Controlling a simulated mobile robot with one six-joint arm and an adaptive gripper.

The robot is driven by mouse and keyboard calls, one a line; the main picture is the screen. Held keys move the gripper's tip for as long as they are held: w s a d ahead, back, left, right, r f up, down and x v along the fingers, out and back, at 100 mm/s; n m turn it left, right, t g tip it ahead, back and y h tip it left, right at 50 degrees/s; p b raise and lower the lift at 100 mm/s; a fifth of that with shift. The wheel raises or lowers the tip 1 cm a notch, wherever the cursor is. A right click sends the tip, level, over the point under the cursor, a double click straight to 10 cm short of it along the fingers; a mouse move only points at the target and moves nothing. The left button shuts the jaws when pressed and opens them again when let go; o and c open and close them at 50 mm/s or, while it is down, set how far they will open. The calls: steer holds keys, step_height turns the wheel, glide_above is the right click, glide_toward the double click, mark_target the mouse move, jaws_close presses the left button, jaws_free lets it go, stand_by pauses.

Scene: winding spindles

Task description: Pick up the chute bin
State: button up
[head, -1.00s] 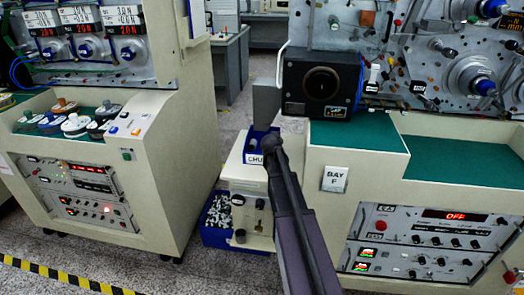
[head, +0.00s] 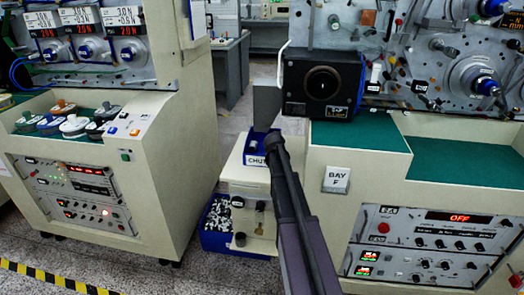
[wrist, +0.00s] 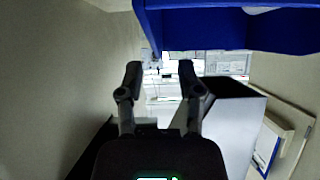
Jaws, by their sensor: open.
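The chute bin (head: 257,158) is a small blue bin with a white label starting "CHUT". In the head view it sits on a cream ledge beside the right machine, under a grey plate. My arm reaches up to its right side and hides part of it. In the wrist view a blue surface, which looks like the bin (wrist: 235,30), crosses the top right. My gripper (wrist: 160,70) is open, with its fingers apart and nothing between them. The blue surface lies above the fingertips in that picture, apart from them. The fingers cannot be made out in the head view.
A blue crate (head: 217,242) of black and white pieces stands on the floor below the ledge. The bay F machine (head: 325,205) is close on the right, with a black box (head: 322,82) above. Another machine (head: 160,165) stands left, across a floor gap.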

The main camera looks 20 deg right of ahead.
steer(key=shift+b+x, duration=0.8)
steer(key=shift+x, duration=1.35)
steer(key=shift+r, duration=0.1)
jaws_close()
